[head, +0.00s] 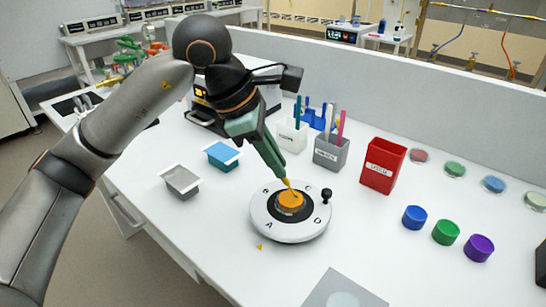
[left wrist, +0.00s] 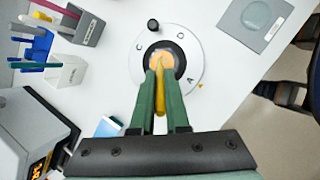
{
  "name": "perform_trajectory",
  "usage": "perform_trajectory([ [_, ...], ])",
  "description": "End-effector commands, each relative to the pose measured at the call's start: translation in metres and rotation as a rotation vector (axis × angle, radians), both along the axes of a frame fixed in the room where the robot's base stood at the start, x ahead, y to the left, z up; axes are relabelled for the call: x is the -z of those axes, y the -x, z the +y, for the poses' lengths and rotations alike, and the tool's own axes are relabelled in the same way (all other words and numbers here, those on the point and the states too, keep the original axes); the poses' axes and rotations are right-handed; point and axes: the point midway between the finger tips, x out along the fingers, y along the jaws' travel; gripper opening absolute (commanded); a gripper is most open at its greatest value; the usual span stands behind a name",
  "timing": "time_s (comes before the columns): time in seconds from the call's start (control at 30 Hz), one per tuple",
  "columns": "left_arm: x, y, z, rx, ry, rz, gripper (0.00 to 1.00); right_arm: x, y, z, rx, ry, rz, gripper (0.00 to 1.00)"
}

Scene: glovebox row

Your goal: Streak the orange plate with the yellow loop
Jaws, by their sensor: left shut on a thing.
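The orange plate (head: 290,200) sits at the middle of a round white turntable (head: 262,222) with letters and a black knob (head: 326,194). My left gripper (head: 284,179) is shut on the yellow loop (head: 289,186) and points down at the plate. The loop's tip is at or just above the orange surface; I cannot tell if it touches. In the left wrist view the yellow loop (left wrist: 160,102) lies between the green fingers (left wrist: 161,76), over the orange plate (left wrist: 163,58), which the fingers partly hide. My right gripper is out of view.
A white holder (head: 291,137), a grey holder (head: 330,154) with sticks and a red bin (head: 382,165) stand behind. Grey (head: 180,182) and blue (head: 222,156) trays lie left. Several dishes and blue, green and purple (head: 479,248) lids lie right. A grey pad (head: 318,290) lies in front.

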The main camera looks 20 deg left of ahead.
Motion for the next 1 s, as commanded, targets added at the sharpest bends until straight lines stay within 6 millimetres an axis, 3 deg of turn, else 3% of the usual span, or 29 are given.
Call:
perform_trajectory([
  [1.0,-0.0003,0.0029,-0.0085,0.001,0.0,0.0,0.0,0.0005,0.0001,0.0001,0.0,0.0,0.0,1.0],
])
